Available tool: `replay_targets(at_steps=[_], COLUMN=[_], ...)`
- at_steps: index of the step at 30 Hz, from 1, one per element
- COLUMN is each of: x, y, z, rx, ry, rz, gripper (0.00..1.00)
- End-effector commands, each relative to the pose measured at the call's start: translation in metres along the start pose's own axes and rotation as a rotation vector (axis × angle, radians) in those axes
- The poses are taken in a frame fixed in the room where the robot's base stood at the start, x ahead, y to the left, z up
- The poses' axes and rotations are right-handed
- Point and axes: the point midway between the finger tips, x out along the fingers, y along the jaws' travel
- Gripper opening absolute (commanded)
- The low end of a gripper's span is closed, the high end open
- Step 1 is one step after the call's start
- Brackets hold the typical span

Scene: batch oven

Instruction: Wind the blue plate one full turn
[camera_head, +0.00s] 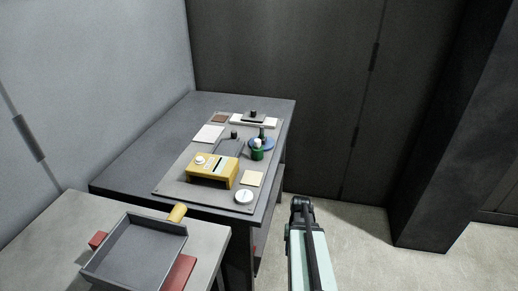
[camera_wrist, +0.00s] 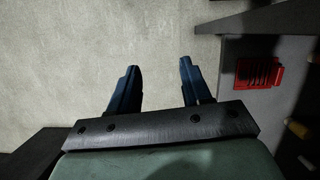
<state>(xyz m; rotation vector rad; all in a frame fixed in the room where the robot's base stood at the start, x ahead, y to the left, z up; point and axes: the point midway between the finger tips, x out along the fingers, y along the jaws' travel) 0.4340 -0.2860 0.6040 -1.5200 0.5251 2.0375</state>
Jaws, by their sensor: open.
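The blue plate (camera_head: 268,144) is a round disc near the right edge of the grey board on the dark table, in the head view. A dark upright knob or post stands at its rim. A green cylinder with a white top (camera_head: 257,151) stands in front of it and hides part of its left side. My gripper (camera_wrist: 158,82) shows in the wrist view, its two dark blue fingers apart with nothing between them. It hangs over the pale floor. In the head view my arm is at the lower right, away from the plate.
The board (camera_head: 172,185) also bears a yellow box (camera_head: 226,173), a white round dial (camera_head: 244,196) and several flat pads. A grey tray (camera_head: 135,252) sits on the nearer table. A red slotted item (camera_wrist: 258,75) shows in the wrist view.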

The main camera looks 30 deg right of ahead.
Motion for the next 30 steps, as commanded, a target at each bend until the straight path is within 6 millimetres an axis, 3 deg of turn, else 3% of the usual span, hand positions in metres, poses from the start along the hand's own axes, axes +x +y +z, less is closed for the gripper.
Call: replay_targets(at_steps=[9,17,23,30], x=[-0.099,-0.188,-0.264,-0.368], y=[0.022,0.017,-0.009,-0.072], z=[-0.035,-0.065,-0.095,-0.130], rx=[0.239,0.333,0.312,0.171], ry=[0.006,0.035,0.084,0.168], rz=[0.034,0.052,0.054,0.045], gripper=[0.48,0.48,0.48,0.48])
